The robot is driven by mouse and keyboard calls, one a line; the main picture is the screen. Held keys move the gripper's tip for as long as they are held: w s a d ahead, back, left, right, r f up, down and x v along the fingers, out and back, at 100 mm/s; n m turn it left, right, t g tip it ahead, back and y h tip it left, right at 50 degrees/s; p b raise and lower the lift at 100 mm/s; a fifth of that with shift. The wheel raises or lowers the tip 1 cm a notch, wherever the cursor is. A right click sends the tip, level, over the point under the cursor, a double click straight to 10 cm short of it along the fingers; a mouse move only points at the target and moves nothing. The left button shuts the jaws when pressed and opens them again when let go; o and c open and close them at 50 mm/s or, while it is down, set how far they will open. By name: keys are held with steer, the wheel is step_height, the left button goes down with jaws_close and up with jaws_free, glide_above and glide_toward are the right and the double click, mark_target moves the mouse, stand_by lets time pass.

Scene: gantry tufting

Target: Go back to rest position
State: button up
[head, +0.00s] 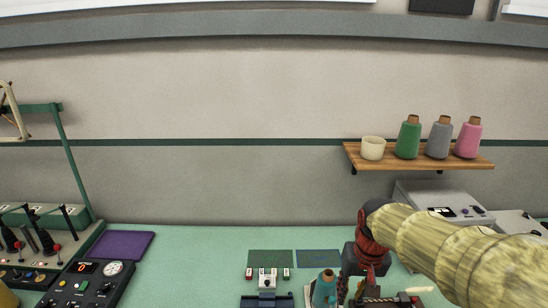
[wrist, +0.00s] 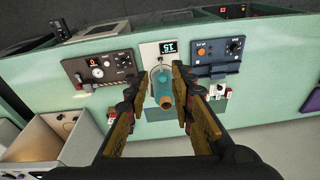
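A teal thread cone (head: 325,290) with an orange-brown top stands low in the head view, just left of my gripper. In the wrist view the teal cone (wrist: 161,84) shows in the gap between the two fingertips, its orange end toward the camera. My gripper (wrist: 164,72) has its fingers apart, with narrow gaps on both sides of the cone. I cannot tell whether the cone is between the tips or beyond them. In the head view my arm reaches in from the right, and the gripper is partly cut off by the bottom edge.
A purple mat (head: 115,245) lies at left beside a control box (head: 88,288). A grey machine (head: 440,205) stands behind my arm. The green table (head: 200,260) is clear at centre left.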

steer(key=s+f+n+t+b, duration=0.1)
steer(key=s+b, duration=0.6)
steer(key=s, duration=1)
steer(key=f+t, duration=0.1)
steer(key=t, duration=0.1)
steer(key=shift+s+t, duration=0.3)
steer(key=shift+t, duration=0.1)
stand_by(0.9)
